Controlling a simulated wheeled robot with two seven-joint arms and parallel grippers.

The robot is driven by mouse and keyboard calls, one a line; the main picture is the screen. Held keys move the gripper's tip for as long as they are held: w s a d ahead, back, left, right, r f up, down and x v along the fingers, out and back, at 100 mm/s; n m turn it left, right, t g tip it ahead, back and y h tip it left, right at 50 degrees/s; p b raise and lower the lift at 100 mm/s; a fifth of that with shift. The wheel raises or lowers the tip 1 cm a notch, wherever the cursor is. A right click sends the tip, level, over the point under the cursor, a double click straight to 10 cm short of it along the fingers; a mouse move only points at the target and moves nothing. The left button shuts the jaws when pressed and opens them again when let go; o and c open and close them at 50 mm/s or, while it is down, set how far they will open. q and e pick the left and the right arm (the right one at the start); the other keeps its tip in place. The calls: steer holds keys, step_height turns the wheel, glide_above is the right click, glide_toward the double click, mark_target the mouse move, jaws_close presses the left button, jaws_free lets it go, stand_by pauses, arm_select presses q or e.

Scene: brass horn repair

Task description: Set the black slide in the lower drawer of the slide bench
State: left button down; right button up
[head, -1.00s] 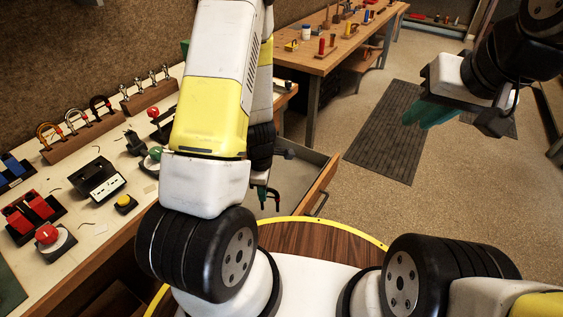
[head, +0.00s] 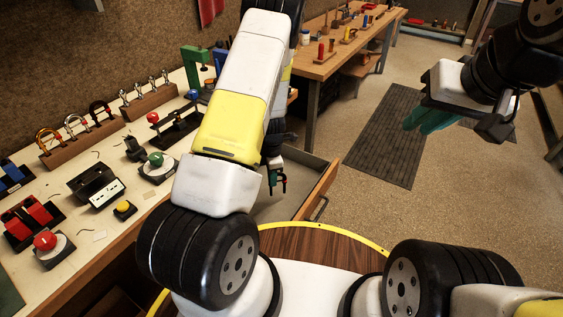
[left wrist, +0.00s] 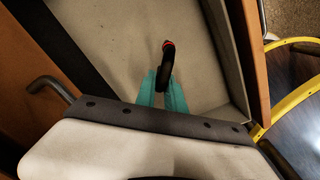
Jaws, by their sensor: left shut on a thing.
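My left gripper (head: 274,180) is shut on a black slide (left wrist: 167,65), a dark curved piece with a red mark at one end. In the left wrist view the teal fingers (left wrist: 164,95) clasp it, and part of it is hidden between them. The gripper holds it over an open drawer (head: 322,190) with a wooden front and pale floor; the drawer floor also shows in the left wrist view (left wrist: 105,45). I cannot tell whether the slide touches the floor. My right gripper (head: 432,118) is away at the upper right, its teal fingers partly hidden.
The bench top (head: 105,215) at left carries a wooden rack (head: 85,142) of several curved slides, red blocks (head: 33,218) and push buttons. In the left wrist view a dark handle (left wrist: 50,88) sits beside the drawer. Another workbench (head: 330,62) stands behind. Floor at right is open around a dark mat (head: 385,140).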

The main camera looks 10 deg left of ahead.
arm_select(q)
steer(key=shift+w, duration=0.4)
steer(key=shift+f, duration=1.8)
steer(key=shift+f, duration=0.1)
steer(key=c, duration=1.4)
jaws_free()
